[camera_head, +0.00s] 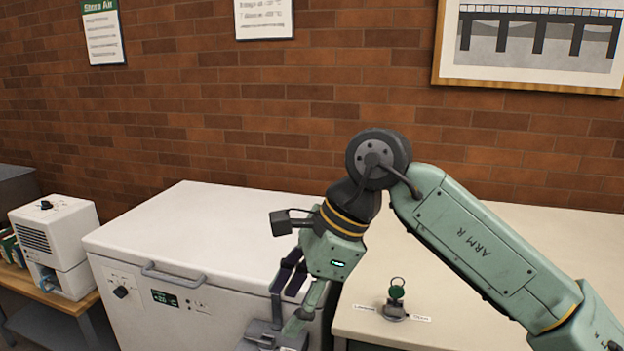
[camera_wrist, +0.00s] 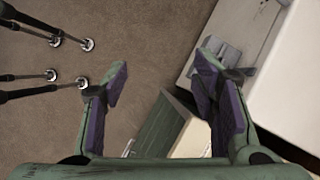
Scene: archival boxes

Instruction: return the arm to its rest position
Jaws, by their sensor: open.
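My arm reaches in from the right in the head view, with its elbow bent above the worktop and its wrist angled down. My gripper (camera_head: 277,312) hangs in front of the white chest's right front corner, pointing downward. In the wrist view my gripper (camera_wrist: 160,75) shows two separated fingers with purple pads. It is open, with nothing held between the pads. The brown floor shows beyond the fingers. Whether the gripper touches the chest front cannot be told.
The white chest (camera_head: 210,225) has a closed lid and a front handle. A pale worktop (camera_head: 520,230) on the right carries a small dark stand with a green disc (camera_head: 396,290). A white machine (camera_head: 58,245) stands far left. A green ribbed object (camera_wrist: 160,130) lies below the gripper.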

